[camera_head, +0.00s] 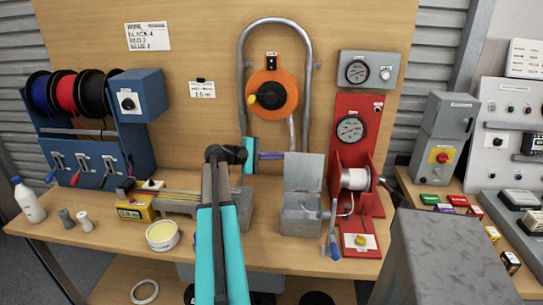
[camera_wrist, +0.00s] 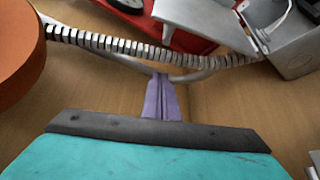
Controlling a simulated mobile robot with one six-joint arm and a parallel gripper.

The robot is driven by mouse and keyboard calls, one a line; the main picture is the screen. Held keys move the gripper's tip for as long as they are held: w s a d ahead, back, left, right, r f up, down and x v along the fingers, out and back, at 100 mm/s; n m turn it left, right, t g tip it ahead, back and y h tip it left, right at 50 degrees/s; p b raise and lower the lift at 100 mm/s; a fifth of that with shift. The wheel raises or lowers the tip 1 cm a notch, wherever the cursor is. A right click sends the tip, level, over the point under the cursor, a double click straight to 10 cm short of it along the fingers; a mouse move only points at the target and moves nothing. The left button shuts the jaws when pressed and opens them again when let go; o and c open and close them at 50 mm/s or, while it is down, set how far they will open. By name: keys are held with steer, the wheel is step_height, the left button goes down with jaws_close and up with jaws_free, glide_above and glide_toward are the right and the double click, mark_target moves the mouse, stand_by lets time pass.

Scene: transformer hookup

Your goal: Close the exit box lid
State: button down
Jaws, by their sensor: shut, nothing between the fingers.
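The exit box (camera_head: 300,219) is a small grey metal box on the bench, left of the red stand. Its lid (camera_head: 304,171) stands open, upright at the back of the box. In the wrist view the lid (camera_wrist: 205,20) is at the top, with part of the box (camera_wrist: 297,52) at the top right. My gripper (camera_head: 283,155) is at the left of the raised lid, near its upper edge, its purple fingers pointing right. The fingers (camera_wrist: 162,80) are together and empty. The lid and fingers look apart in the wrist view.
A grey flexible conduit (camera_wrist: 130,45) loops close to my fingertips from the orange wheel unit (camera_head: 272,94) on the back board. The red stand (camera_head: 351,130) with a gauge and white spool is just right of the box.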

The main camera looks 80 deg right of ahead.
mark_target(286, 157)
steer(key=shift+s+a+r+p, duration=0.3)
steer(key=shift+s+a+r, duration=0.1)
steer(key=shift+s+a, duration=0.25)
steer(key=shift+s+a+r+p, duration=0.35)
steer(key=shift+s+a, duration=0.1)
steer(key=shift+a, duration=0.25)
steer(key=shift+s, duration=0.15)
